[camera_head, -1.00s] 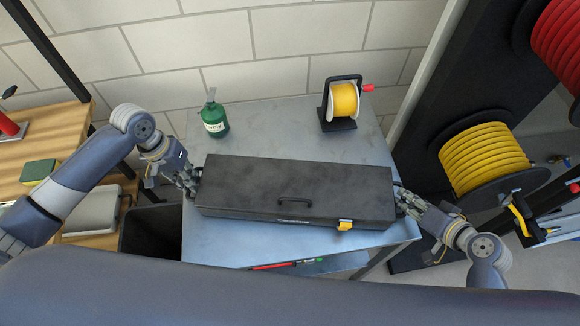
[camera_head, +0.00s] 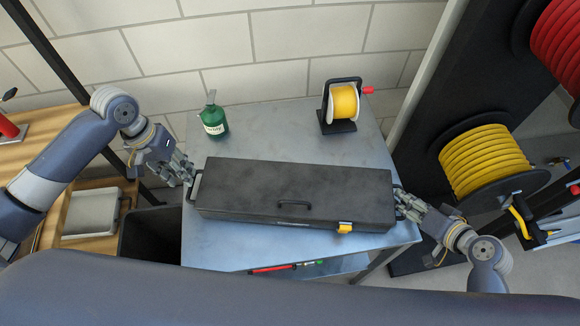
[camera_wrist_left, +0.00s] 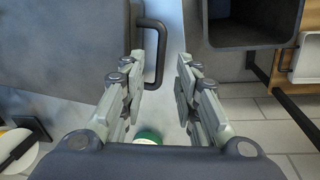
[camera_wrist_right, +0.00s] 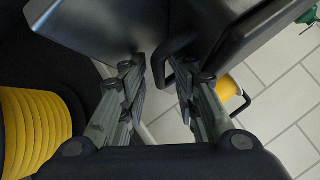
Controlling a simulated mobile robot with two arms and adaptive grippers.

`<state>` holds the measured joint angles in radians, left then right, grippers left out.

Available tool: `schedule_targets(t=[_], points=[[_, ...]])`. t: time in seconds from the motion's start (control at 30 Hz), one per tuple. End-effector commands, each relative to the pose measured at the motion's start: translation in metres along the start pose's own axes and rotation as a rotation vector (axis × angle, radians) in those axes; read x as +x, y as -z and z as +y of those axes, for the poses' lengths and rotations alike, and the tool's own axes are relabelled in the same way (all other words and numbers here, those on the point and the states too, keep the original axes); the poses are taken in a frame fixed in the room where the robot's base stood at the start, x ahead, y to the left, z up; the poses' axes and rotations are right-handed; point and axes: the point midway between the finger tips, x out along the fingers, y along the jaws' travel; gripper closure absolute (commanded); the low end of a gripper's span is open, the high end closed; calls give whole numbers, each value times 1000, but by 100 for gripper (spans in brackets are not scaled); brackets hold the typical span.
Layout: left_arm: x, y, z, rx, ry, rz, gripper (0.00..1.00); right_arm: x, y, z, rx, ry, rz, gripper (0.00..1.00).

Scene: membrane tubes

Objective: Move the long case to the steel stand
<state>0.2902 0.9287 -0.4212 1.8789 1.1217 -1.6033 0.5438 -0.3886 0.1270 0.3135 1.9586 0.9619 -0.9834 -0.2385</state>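The long black case (camera_head: 295,185) lies flat on the steel stand (camera_head: 275,130), a grey metal table, with its front handle and yellow latch toward me. My left gripper (camera_head: 188,177) is open and empty beside the case's left end handle, which also shows in the left wrist view (camera_wrist_left: 159,60). My right gripper (camera_head: 401,203) is at the case's right end. In the right wrist view its fingers (camera_wrist_right: 162,80) are apart, with the right end handle (camera_wrist_right: 168,55) between or just beyond their tips.
A green bottle (camera_head: 214,121) and a yellow reel (camera_head: 343,102) stand on the back of the stand. A dark bin (camera_head: 150,236) is at its left. Large yellow (camera_head: 485,160) and red (camera_head: 560,45) hose reels are at right.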

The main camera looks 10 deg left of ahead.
Motion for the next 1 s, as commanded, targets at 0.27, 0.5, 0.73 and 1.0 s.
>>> schedule_targets(t=[0.27,0.5,0.73,1.0], points=[[-24,0,0,1,1,1,71,0,-4,0,3,2,-9,71],[-25,0,0,0,0,0,71,-28,-3,1,0,-2,-7,71],[-25,0,0,0,0,0,71,-63,-2,1,0,-1,-4,71],[-25,0,0,0,0,0,71,-80,0,0,1,1,0,71]])
